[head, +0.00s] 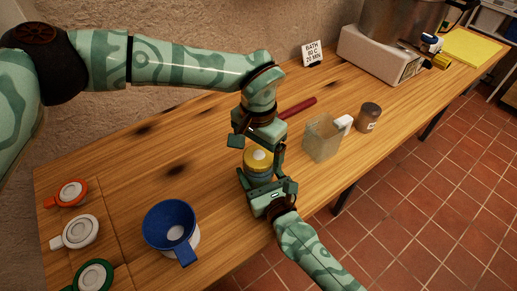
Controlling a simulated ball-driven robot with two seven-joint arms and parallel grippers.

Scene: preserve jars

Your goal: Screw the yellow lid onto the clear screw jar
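The yellow lid (259,154), with a pale knob in its middle, is on top of the clear screw jar (259,175), which stands near the front edge of the bench. I cannot tell from here whether it is screwed tight. My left gripper (257,146) reaches down from above, its fingers apart on either side of the lid with a gap at the left. My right gripper (262,184) comes from the front, its fingers around the lower jar and seemingly pressed on it. The grippers hide much of the jar.
Left are an orange-rimmed lid (71,193), a white one (80,231), a green one (93,275) and a blue funnel (170,222). Right are a clear jug (322,138), a brown jar (368,117) and a dark red stick (297,108). A water bath (379,54) stands behind.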

